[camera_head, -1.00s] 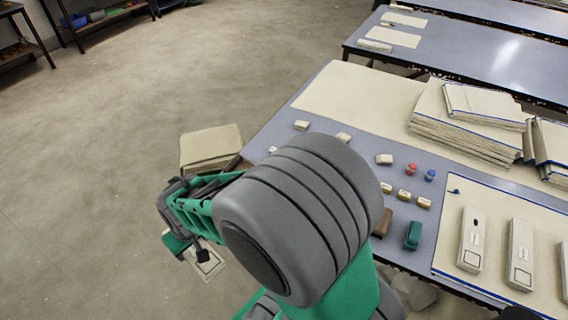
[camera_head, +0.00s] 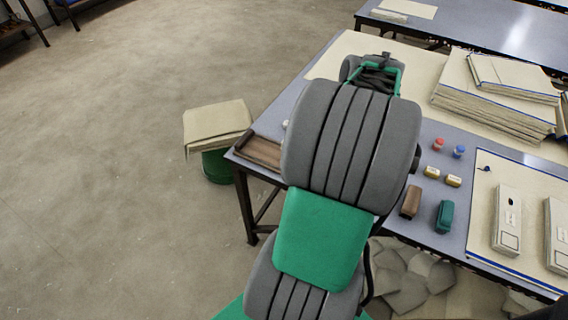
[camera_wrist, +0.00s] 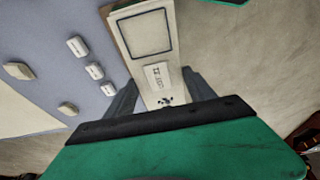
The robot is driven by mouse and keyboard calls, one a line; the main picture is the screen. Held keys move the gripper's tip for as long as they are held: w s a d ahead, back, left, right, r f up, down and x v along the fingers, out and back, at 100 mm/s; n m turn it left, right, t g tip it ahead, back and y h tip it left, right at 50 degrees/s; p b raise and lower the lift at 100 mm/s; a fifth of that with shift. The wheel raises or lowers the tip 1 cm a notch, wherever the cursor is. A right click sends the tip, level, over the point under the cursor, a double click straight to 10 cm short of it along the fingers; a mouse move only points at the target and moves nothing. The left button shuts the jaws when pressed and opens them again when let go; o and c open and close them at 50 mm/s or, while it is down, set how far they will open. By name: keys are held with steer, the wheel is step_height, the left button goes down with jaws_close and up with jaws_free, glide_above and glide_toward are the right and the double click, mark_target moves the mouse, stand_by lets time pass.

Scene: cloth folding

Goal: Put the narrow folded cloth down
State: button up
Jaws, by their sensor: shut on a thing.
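The narrow folded cloth (camera_wrist: 147,45) is cream, with a printed square outline and a small label. In the wrist view it sits between the two fingers of my gripper (camera_wrist: 160,92), which is shut on it. In the head view my wrist shows beyond the big grey arm joint, over the table (camera_head: 285,108); the fingers and the held cloth are hidden there. Two similar narrow folded cloths (camera_head: 508,222) lie on a blue-edged cream sheet (camera_head: 480,190) at the table's right.
Stacked cloths (camera_head: 490,105) stand at the back right. A red piece (camera_head: 438,144), a blue piece (camera_head: 459,151), a brown block (camera_head: 410,202) and a green block (camera_head: 445,216) sit near the front edge. A brown tray (camera_head: 258,151) is at the left corner, beside a cloth-topped green bin (camera_head: 217,165).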

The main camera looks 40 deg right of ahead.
steer(key=shift+d, duration=0.25)
steer(key=w+f, duration=0.1)
steer(key=w, duration=0.2)
steer(key=w+f+p, duration=0.1)
steer(key=w, duration=0.1)
steer(key=w+a+f, duration=0.1)
steer(key=w+f, duration=0.1)
steer(key=w, duration=0.1)
steer(key=shift+w, duration=0.35)
steer(key=w+f, duration=0.4)
steer(key=f, duration=0.1)
steer(key=shift+w+f, duration=0.1)
steer(key=shift+s+p+x, duration=0.15)
steer(key=shift+p+x, duration=0.05)
steer(key=shift+x, duration=0.75)
steer(key=shift+s+p+x, duration=0.1)
steer(key=shift+p+x, duration=0.05)
steer(key=shift+x, duration=0.8)
steer(key=o, duration=1.6)
steer(key=shift+d+f, duration=0.1)
steer(key=shift+d, duration=0.05)
